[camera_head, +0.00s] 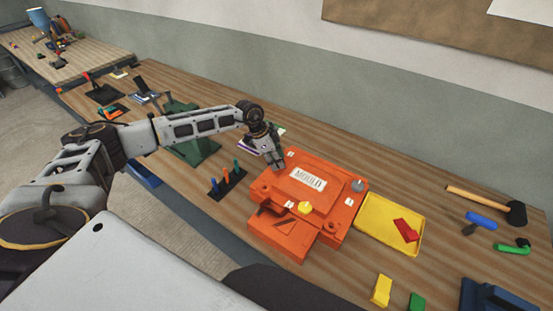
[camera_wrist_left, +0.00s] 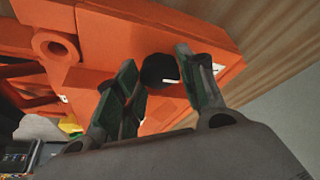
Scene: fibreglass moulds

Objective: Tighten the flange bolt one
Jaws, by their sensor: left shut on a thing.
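The orange mould (camera_head: 322,196) with a "MOULD" label lies on the wooden bench. A yellow bolt head (camera_head: 305,207) sits at its front edge and a grey one (camera_head: 358,185) at its right corner. My left gripper (camera_head: 277,161) is at the mould's back left corner. In the left wrist view, my left gripper (camera_wrist_left: 163,82) has its fingers on either side of a dark round bolt head (camera_wrist_left: 158,70) and is shut on it. The gripper hides this bolt in the head view. Small white tags stand by the bolts; I cannot read them. My right gripper is not in view.
A yellow tray (camera_head: 372,234) with a red piece (camera_head: 405,229) stands right of the mould. A dark rack of coloured tools (camera_head: 228,183) stands left of it. A mallet (camera_head: 490,205) and other hand tools lie farther right. Bare bench shows behind the tray.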

